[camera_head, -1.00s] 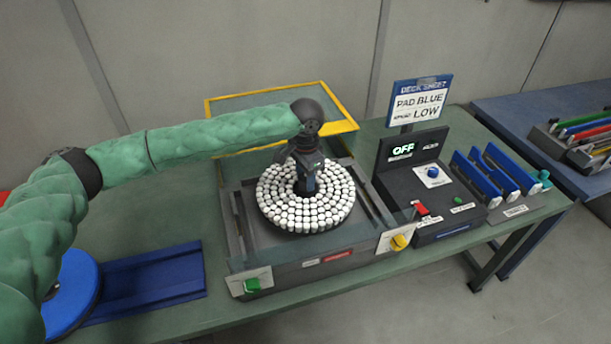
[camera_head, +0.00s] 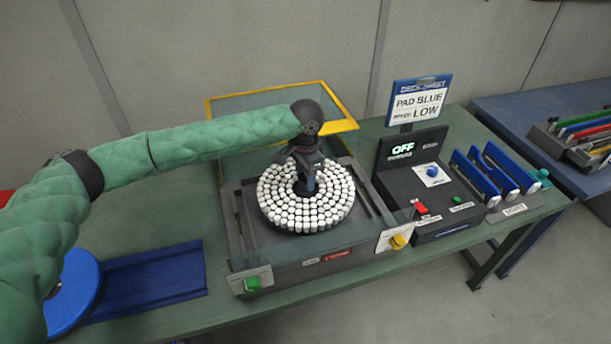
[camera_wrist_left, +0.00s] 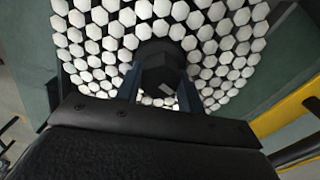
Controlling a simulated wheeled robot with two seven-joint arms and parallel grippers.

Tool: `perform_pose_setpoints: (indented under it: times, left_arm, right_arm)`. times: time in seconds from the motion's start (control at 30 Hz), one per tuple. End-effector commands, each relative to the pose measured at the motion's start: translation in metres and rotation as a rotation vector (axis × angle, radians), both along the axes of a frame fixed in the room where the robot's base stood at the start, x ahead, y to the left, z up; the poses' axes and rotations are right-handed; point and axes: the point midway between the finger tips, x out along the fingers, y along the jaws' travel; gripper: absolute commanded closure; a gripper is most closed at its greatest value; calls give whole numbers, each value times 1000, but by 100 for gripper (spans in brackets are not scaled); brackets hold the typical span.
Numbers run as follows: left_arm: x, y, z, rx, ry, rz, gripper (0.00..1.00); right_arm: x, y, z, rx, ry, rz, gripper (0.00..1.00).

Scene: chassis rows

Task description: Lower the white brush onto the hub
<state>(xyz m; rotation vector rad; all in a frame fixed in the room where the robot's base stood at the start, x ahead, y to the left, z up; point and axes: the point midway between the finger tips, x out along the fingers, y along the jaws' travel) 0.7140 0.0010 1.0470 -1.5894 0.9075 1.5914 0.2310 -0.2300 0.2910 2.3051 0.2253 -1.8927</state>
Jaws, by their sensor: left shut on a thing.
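The white brush (camera_head: 335,213) is a round disc of many white bristle tufts with a dark centre. It sits level over the dark deck of the machine (camera_head: 263,240). My left gripper (camera_head: 306,184) comes down on the middle of the brush and is shut on its dark central knob. In the left wrist view the gripper's two blue fingers (camera_wrist_left: 158,85) clasp the dark knob (camera_wrist_left: 160,68), with white tufts (camera_wrist_left: 95,40) all around. The hub is hidden under the brush, and I cannot tell whether the brush touches it. My right gripper is not in view.
A yellow-edged clear guard (camera_head: 345,125) stands open behind the deck. A control box (camera_head: 430,185) reading OFF and a sign (camera_head: 418,102) reading PAD BLUE, LOW stand to the right. A blue disc (camera_head: 75,290) and blue tray (camera_head: 150,283) lie at left. Green and yellow knobs (camera_head: 398,242) line the front.

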Motion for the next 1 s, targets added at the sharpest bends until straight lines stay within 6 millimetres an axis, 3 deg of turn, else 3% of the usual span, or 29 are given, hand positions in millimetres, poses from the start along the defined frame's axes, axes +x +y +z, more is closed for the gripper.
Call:
perform_pose_setpoints:
  times: [1.0]
  left_arm:
    - [1,0,-14,-1,-2,0,100]
  right_arm:
    - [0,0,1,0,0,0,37]
